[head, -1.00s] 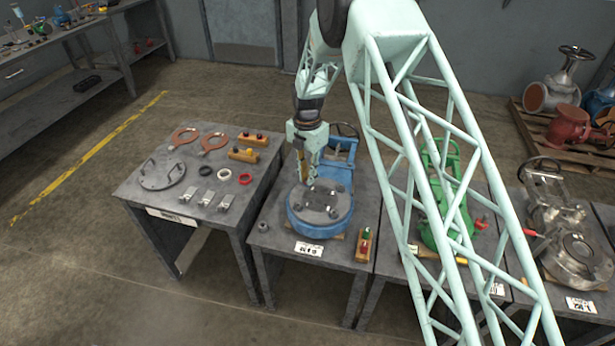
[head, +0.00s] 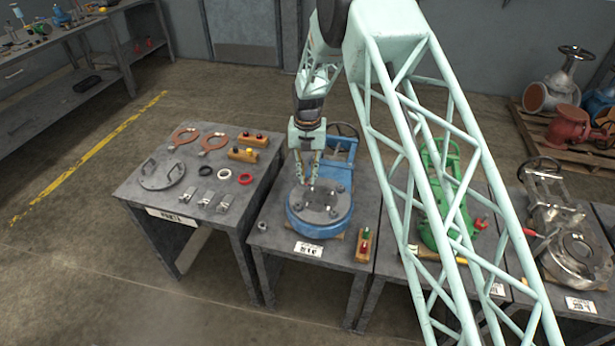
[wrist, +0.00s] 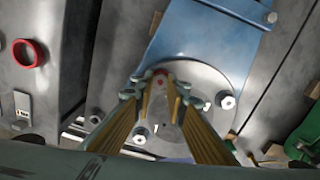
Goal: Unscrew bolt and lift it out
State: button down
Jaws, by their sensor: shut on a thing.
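A blue valve (head: 341,172) stands on the middle table with a round grey cover (head: 322,199) on its flange. Several bolt heads show on the cover; one bolt (wrist: 228,102) is clear of my fingers in the wrist view. My gripper (head: 310,183) points down over the far left part of the cover. In the wrist view my gripper (wrist: 160,84) has its fingertips closed around a small red-topped bolt (wrist: 160,72). The fingers hide most of that bolt, and I cannot tell how far it stands out of the cover.
A wooden block with red and green pieces (head: 364,246) stands right of the valve, and a loose nut (head: 262,226) lies front left. The left table holds a lid (head: 162,174), rings and clamps. A green valve (head: 446,200) stands on the table to the right.

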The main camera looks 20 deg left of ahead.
jog(key=shift+s+n, duration=0.2)
jog(key=shift+n, duration=0.4)
jog(key=c, duration=2.7)
grip_release()
jog(key=shift+a, duration=0.1)
jog(key=shift+w, duration=0.1)
